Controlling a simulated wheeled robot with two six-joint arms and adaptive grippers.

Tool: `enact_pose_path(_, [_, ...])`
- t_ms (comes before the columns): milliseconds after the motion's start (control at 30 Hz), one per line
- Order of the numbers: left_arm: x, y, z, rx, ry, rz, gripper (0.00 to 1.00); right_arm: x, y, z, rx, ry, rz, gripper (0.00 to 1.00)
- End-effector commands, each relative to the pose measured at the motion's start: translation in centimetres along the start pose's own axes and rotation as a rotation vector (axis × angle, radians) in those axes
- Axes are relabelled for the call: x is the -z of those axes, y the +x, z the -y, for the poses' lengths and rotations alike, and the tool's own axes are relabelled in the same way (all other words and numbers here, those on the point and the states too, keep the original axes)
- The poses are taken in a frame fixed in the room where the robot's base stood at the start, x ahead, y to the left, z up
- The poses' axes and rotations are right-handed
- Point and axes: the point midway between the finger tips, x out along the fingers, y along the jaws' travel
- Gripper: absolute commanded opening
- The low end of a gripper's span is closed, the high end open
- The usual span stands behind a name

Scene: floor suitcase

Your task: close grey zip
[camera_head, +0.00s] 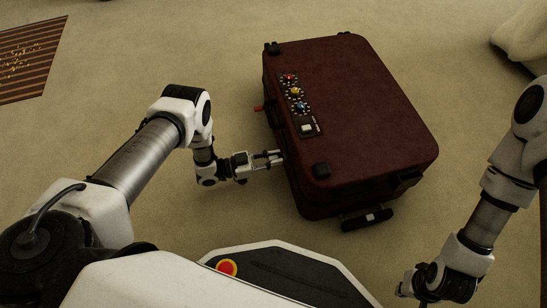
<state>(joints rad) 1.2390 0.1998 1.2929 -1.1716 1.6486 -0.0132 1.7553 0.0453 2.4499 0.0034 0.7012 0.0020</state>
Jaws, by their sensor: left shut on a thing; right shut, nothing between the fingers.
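A dark red suitcase (365,105) lies flat on the carpet in the head view, with its lid down. My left gripper (277,158) is at the suitcase's left side near the front corner. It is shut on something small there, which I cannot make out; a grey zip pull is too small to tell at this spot. A small red piece (258,108) sticks out of the left side further back. My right gripper (404,289) is low at the bottom right, shut and empty, apart from the suitcase.
The lid carries several coloured dials and a white switch (307,128). A striped mat (30,62) lies at the far left and a pale furniture piece (522,38) at the top right. Carpet around the suitcase is clear.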

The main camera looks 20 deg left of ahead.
Motion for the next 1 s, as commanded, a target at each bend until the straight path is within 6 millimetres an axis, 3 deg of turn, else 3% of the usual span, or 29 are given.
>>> enact_pose_path(100, [0.1,0.1,0.7,0.013,0.012,0.0,0.0,0.0,0.1,0.0,0.0,0.0,0.0,0.0])
enact_pose_path(133, [0.1,0.1,0.7,0.013,0.012,0.0,0.3,0.0,0.1,0.0,0.0,0.0,0.0,0.0])
enact_pose_path(200, [0.1,0.1,0.6,0.011,0.011,0.0,0.46,0.0,0.1,0.0,0.0,0.0,0.0,0.0])
enact_pose_path(567, [0.1,-0.7,0.5,0.009,0.007,0.0,0.46,0.0,0.0,0.0,0.0,0.0,0.0,0.0])
enact_pose_path(1000, [0.0,-10.5,0.5,0.011,0.008,0.002,0.46,0.0,0.0,0.0,0.0,0.0,0.0,0.0])
